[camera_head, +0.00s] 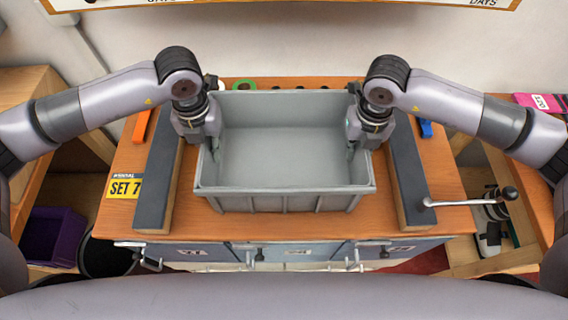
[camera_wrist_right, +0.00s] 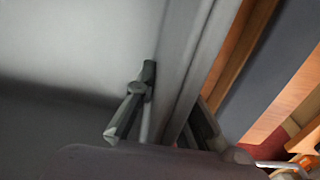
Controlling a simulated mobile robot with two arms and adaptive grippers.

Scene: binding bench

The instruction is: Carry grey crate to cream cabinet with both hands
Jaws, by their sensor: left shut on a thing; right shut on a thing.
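The grey crate (camera_head: 290,190) is empty and upright at the middle of the wooden bench top, between two dark-topped rails. I cannot tell whether its base touches the top. My left gripper (camera_head: 208,145) is shut on the crate's left wall. My right gripper (camera_head: 356,145) is shut on its right wall. In the right wrist view, one finger of the right gripper (camera_wrist_right: 165,110) lies inside the crate wall (camera_wrist_right: 186,65) and the other outside. I cannot make out a cream cabinet in either view.
The dark-topped left rail (camera_head: 160,175) and right rail (camera_head: 408,180) flank the crate. A crank handle (camera_head: 470,199) sticks out at the right. A yellow "SET 7" label (camera_head: 124,187) is at the left. A purple bin (camera_head: 52,236) stands at the lower left.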

